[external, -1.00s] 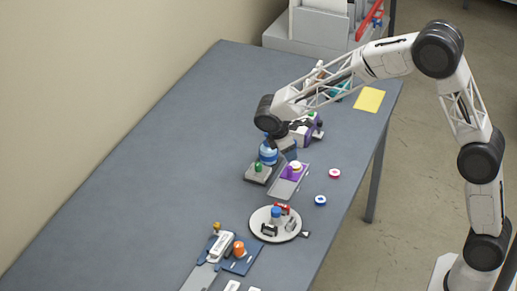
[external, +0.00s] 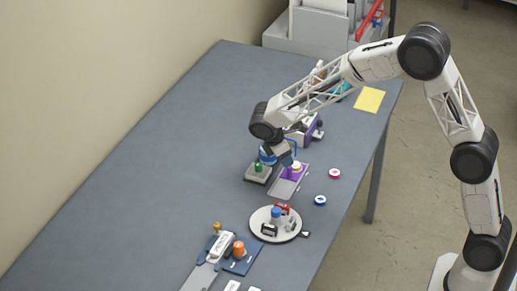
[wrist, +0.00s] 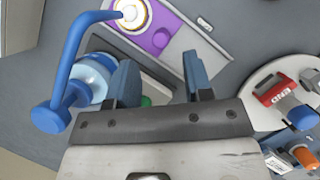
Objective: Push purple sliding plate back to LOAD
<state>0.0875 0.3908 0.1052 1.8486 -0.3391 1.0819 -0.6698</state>
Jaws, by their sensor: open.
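The purple sliding plate (external: 289,174) sits in a grey track (external: 280,190) and carries a round white-and-yellow knob (external: 297,166). In the wrist view the purple plate (wrist: 155,40) lies at the top with its knob (wrist: 131,12), and bare grey track (wrist: 192,38) shows to its right. A small marking on the track is too small to read. My gripper (wrist: 158,80) is open and empty, its two blue fingers apart, just short of the plate in the wrist view. In the external view my gripper (external: 284,159) hangs over the plate's left side and partly hides it.
A blue bent handle (wrist: 68,70) with a light-blue round part stands close left of my fingers. A grey block with a green knob (external: 258,167) is beside the track. A white turntable (external: 260,230) with small items lies nearer the front. Rings lie to the right.

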